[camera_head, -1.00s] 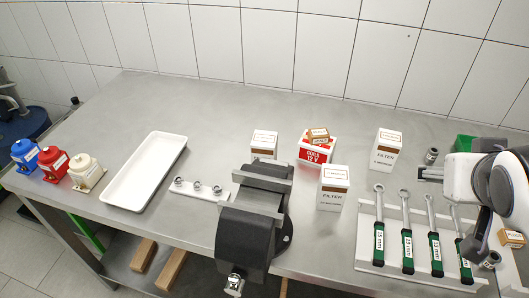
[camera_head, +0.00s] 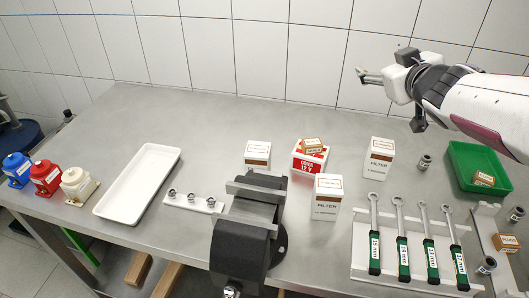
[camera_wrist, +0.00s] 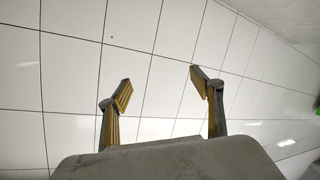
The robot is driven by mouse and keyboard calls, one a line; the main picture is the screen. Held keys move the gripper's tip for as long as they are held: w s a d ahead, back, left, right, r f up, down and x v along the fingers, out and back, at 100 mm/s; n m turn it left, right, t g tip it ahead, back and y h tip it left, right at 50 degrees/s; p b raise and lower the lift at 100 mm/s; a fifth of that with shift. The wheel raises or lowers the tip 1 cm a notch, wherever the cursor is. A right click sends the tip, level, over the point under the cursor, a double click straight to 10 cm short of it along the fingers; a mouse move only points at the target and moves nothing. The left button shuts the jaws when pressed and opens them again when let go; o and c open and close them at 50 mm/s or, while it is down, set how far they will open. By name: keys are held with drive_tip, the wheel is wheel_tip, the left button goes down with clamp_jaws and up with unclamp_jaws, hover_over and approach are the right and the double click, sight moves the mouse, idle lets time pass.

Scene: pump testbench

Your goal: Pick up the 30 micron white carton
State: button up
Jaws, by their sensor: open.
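Three white filter cartons with brown bands stand upright on the bench, their micron numbers too small to read surely. One carton (camera_head: 326,199) is at the front, right of the vise. Another carton (camera_head: 379,161) stands further back to the right. The third carton (camera_head: 257,154) is behind the vise, which partly hides it. My gripper (camera_head: 362,76) is open and empty, raised at the upper right before the tiled wall, apart from all cartons. In the wrist view its two fingers (camera_wrist: 160,88) stand apart with only wall tiles beyond.
The dark vise (camera_head: 243,235) stands at the front middle. A red-and-white box (camera_head: 309,163) carries a small brown box (camera_head: 312,145). A wrench rack (camera_head: 358,245) and green bin (camera_head: 462,156) are at right. A white tray (camera_head: 112,207) lies left, with bare bench behind.

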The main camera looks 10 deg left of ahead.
drive_tip(key=w+a+f+n+g+y, duration=0.25)
drive_tip(key=a+f+y, duration=0.2)
drive_tip(key=a, duration=0.25)
drive_tip(key=w+a+f+n+g+y, duration=0.25)
drive_tip(key=a+f+n, duration=0.2)
drive_tip(key=a, duration=0.25)
drive_tip(key=n+g+y, duration=0.3)
drive_tip(key=n+g, duration=0.1)
drive_tip(key=g, duration=0.7)
approach(258, 163)
drive_tip(key=w+a+f, duration=0.1)
drive_tip(key=w+a, duration=0.1)
drive_tip(key=a, duration=0.1)
drive_tip(key=shift+w+d+f, duration=0.2)
drive_tip(key=shift+w, duration=0.05)
drive_tip(key=shift+x, duration=1.35)
